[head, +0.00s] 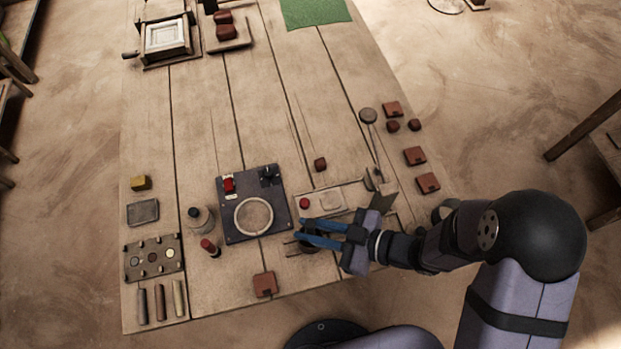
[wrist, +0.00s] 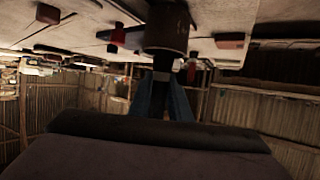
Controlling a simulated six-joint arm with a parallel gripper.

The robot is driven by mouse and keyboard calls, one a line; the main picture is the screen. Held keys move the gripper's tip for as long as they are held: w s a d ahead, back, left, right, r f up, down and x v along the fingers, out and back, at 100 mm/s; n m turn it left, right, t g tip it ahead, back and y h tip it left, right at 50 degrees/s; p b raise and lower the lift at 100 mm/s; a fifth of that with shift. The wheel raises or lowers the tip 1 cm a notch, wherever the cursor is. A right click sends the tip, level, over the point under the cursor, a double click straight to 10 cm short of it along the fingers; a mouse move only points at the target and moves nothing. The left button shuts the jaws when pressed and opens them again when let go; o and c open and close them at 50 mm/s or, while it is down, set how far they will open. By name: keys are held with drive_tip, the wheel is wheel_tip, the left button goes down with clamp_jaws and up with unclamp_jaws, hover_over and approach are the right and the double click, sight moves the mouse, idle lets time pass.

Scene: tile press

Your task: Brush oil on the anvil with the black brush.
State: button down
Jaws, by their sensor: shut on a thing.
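My gripper (head: 303,230) is shut, its blue fingers pointing left, low over the front of the table. In the wrist view, my gripper (wrist: 165,82) closes on a dark upright thing (wrist: 163,60), apparently the black brush, whose far end meets a brown cylindrical pot (wrist: 168,25). I cannot tell whether it is inside the pot. In the head view a dark round shape (head: 306,247) shows partly hidden under the fingers. Left of the gripper lies a dark square plate (head: 234,231) with a pale ring (head: 253,233); I cannot tell whether this is the anvil.
A red-topped piece (head: 208,247) and a dark-topped jar (head: 199,217) stand left of the plate. A pale tray (head: 332,201) lies just behind the gripper. A brown tile (head: 265,284) lies in front. The middle of the table is mostly clear.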

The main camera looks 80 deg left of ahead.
sight(310, 223)
drive_tip(key=shift+r+p, duration=2.1)
drive_tip(key=shift+r, duration=0.5)
drive_tip(key=shift+w, duration=0.1)
drive_tip(key=w+d+m+t+y, duration=0.2)
drive_tip(key=w+d+m+t, duration=0.15)
drive_tip(key=w, duration=0.65)
drive_tip(key=w+d+m+t+y, duration=0.2)
drive_tip(key=w+d, duration=0.2)
drive_tip(key=w, duration=0.5)
drive_tip(key=w+d+m+t+y, duration=0.2)
drive_tip(key=w+d+m+t, duration=0.1)
drive_tip(key=w, duration=0.7)
drive_tip(key=w+d+m+t+h, duration=0.1)
drive_tip(key=w+d+m+t, duration=0.2)
drive_tip(key=d, duration=0.7)
drive_tip(key=w+d+m+t, duration=0.3)
drive_tip(key=w+d+t, duration=0.1)
drive_tip(key=d, duration=0.6)
drive_tip(key=w+d+m+t+h, duration=0.1)
drive_tip(key=w+d+m+t, duration=0.2)
drive_tip(key=d, duration=0.7)
drive_tip(key=shift+w+d+r+h, duration=0.15)
drive_tip(key=shift+w+r+h, duration=0.25)
drive_tip(key=shift+w, duration=0.3)
